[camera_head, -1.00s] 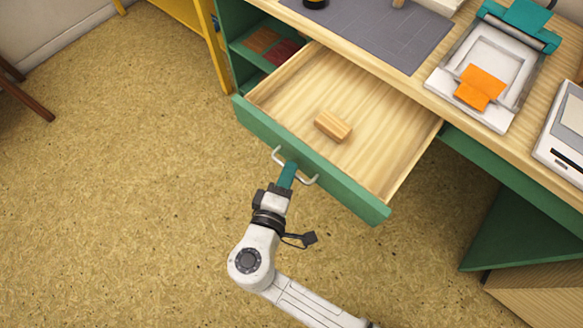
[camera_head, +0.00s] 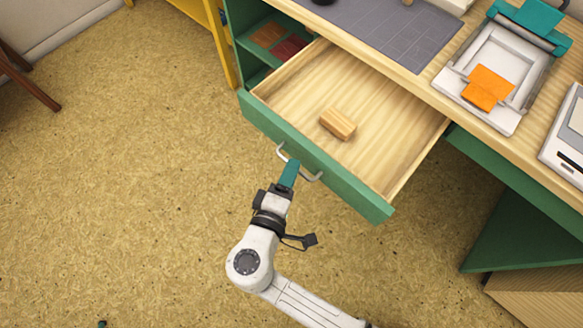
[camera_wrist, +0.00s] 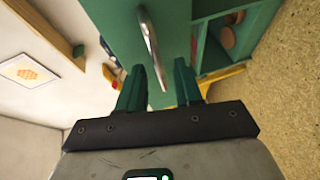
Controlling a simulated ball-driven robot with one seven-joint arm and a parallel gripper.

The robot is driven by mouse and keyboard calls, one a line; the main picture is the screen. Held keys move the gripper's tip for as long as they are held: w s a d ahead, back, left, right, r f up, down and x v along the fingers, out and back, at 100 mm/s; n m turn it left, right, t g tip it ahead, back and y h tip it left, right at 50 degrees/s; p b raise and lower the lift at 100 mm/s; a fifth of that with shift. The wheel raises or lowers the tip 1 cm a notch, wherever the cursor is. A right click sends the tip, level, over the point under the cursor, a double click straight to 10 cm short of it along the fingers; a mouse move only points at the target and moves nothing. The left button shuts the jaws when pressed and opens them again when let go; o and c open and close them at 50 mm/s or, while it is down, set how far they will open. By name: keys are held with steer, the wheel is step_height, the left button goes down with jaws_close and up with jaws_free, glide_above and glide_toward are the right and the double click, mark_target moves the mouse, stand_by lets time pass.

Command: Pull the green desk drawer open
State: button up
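The green desk drawer (camera_head: 335,181) is pulled well out from under the desktop, showing its pale wood inside. Its metal handle (camera_head: 312,178) is on the green front and also shows in the wrist view (camera_wrist: 150,45). My gripper (camera_head: 292,168) is at the handle, in front of the drawer. In the wrist view its two green fingers (camera_wrist: 160,72) stand apart, with the handle bar between them and gaps visible beside it. A small wooden block (camera_head: 338,124) lies inside the drawer.
The wooden desktop (camera_head: 423,87) holds a grey mat (camera_head: 385,30) and a white and teal device (camera_head: 500,60) with an orange piece. Open green shelves (camera_head: 262,65) stand left of the drawer. The floor (camera_head: 130,200) in front is clear.

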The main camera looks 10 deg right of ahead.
steer(key=v, duration=0.9)
steer(key=shift+s, duration=0.25)
steer(key=shift+a, duration=0.1)
